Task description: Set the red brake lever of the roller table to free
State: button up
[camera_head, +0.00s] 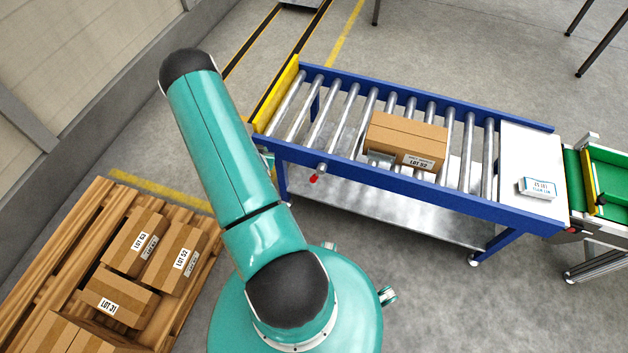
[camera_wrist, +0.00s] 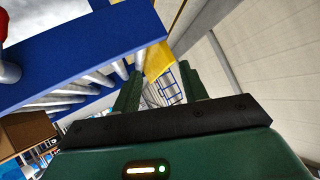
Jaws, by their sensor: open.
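The roller table (camera_head: 340,163) has a blue frame, steel rollers and a yellow end plate. The brake lever (camera_head: 314,179) shows a red tip on a short metal stem at the table's near side, toward the left end. In the wrist view a red part, probably its tip, is cut off at the top left corner (camera_wrist: 3,27). My gripper (camera_wrist: 158,82) is open and empty, its two green fingers apart, with the blue frame beside and beyond them. It is not touching the red part.
A carton marked LOT 52 (camera_head: 408,137) lies on the rollers. A white plate (camera_head: 527,165) with a label block covers the table's right end, beside a green conveyor (camera_head: 607,170). A wooden pallet (camera_head: 58,222) with several cartons stands at left. Grey floor is open at lower right.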

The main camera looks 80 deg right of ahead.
jog(key=s+a+f+m+g+h, duration=0.1)
jog(key=s+f+m, duration=0.1)
jog(key=s+f, duration=0.9)
jog(key=h, duration=0.2)
send_near(315, 180)
jog(key=shift+m, duration=0.3)
jog(key=x, duration=0.9)
jog(key=shift+w+d+f, duration=0.1)
jog(key=shift+w+d, duration=0.1)
jog(key=shift+d, duration=0.15)
grip_shut()
